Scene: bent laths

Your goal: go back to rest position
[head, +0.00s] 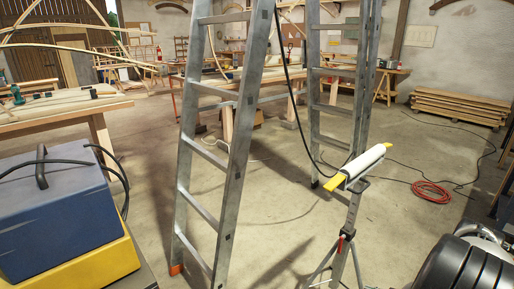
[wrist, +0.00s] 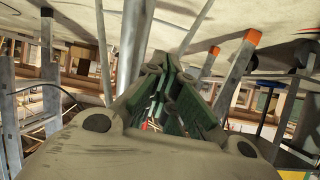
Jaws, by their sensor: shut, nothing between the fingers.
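My gripper (wrist: 168,72) shows in the wrist view, with dark linked fingers and green parts. It is shut, and I see nothing held in it. The concrete floor fills the top of that view, so the picture looks turned over. The gripper does not show in the head view. The grey metal stepladder (head: 232,150) stands open in the middle of the head view. In the wrist view an orange ladder foot (wrist: 252,37) shows beyond the gripper on the right. I cannot tell how far it is from the fingers.
A blue box (head: 55,215) on a yellow base stands at left. A roller stand (head: 357,168) with yellow ends stands right of the ladder. A red cable coil (head: 431,190) and stacked boards (head: 462,107) lie at right. Open floor (head: 410,235) lies right of the stand.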

